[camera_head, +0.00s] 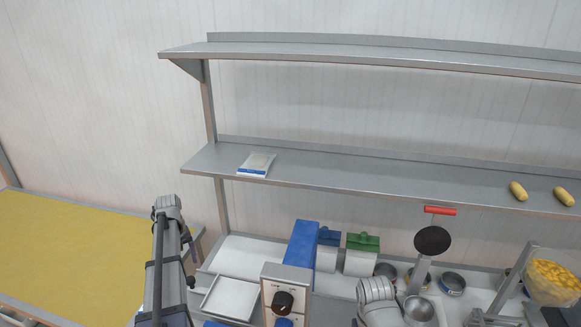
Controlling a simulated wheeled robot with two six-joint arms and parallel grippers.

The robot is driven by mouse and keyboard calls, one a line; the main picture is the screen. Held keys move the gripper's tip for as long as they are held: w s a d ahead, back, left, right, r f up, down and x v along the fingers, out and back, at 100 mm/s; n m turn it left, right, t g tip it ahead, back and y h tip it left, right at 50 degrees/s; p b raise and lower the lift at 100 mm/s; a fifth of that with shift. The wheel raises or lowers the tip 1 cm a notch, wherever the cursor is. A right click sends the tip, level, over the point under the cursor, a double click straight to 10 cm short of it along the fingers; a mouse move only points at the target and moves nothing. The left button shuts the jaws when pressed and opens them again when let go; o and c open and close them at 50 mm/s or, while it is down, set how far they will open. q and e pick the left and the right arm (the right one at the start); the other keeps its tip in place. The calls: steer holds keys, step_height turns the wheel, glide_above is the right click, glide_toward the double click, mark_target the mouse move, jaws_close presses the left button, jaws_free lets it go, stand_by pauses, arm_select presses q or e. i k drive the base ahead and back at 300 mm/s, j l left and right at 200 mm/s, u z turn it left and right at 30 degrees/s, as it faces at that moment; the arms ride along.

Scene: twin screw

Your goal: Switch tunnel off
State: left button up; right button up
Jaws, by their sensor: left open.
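A control box (273,290) with a pale front stands at the bottom centre, at the end of a long blue housing (300,244). A black dial (283,302) with a light pointer is on its front, and a blue knob (284,322) sits below it at the picture's edge. I cannot tell which control is the tunnel's switch. My left gripper (191,266) is left of the control box, apart from it, partly hidden by my left arm. It is open, with nothing seen in it. My right arm is at the bottom right; its gripper cannot be made out.
A white tray (231,298) lies between my left arm and the box. Blue (329,237) and green (363,242) lidded containers stand behind, metal bowls (452,281) to the right. A shelf (330,173) crosses above. A yellow surface (65,255) is far left.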

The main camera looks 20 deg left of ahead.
mark_target(282, 303)
steer(key=k+l, duration=0.65)
steer(key=k, duration=0.25)
